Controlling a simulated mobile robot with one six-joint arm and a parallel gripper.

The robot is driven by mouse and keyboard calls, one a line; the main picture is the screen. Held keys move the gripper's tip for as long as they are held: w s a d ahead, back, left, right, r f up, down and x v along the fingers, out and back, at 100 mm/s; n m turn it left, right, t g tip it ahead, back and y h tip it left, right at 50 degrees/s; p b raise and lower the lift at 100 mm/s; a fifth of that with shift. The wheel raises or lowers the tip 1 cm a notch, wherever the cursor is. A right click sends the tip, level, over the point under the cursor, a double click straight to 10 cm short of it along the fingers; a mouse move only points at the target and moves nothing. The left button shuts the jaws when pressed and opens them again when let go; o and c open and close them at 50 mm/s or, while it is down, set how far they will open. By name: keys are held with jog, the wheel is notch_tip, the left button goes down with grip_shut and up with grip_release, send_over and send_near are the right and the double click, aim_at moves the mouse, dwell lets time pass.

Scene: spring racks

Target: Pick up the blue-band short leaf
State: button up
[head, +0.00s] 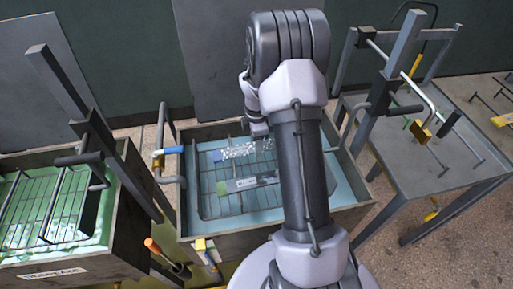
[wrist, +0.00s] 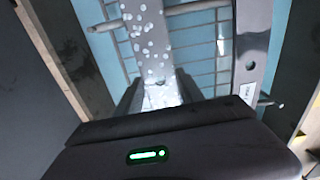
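A pale, white-speckled leaf (head: 244,150) lies over the wire rack in the blue bath. A small blue patch (head: 217,156) shows at its left end, so it looks like the blue-band short leaf. In the wrist view the speckled leaf (wrist: 146,38) runs down to between my fingers, and no blue band shows there. My gripper (head: 258,131) is above the leaf's right part. In the wrist view the dark fingers of my gripper (wrist: 160,94) stand apart, one on each side of the leaf. I cannot tell whether they touch it.
A grey leaf with a label (head: 247,183) and a green end lies close in front; it also shows in the wrist view (wrist: 253,45). The bath walls (head: 240,239) surround both. A green bath with a rack (head: 45,210) stands left, a metal table (head: 430,160) right.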

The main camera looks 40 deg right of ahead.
grip_shut()
jog(key=shift+w+r, duration=0.1)
jog(key=shift+r, duration=0.4)
notch_tip(320, 180, up, 3)
jog(key=shift+r+p, duration=0.1)
jog(key=shift+p, duration=0.85)
jog(key=s+a, duration=0.1)
jog(key=s, duration=0.4)
jog(key=s+a+p, duration=0.1)
jog(key=s, duration=0.4)
jog(key=s+a+r, duration=0.1)
jog(key=s, duration=0.4)
jog(key=shift+s+a+p, duration=0.2)
jog(key=shift+s+p, duration=0.05)
jog(key=shift+p, duration=0.1)
jog(key=shift+s+f, duration=0.1)
jog(key=shift+s, duration=0.1)
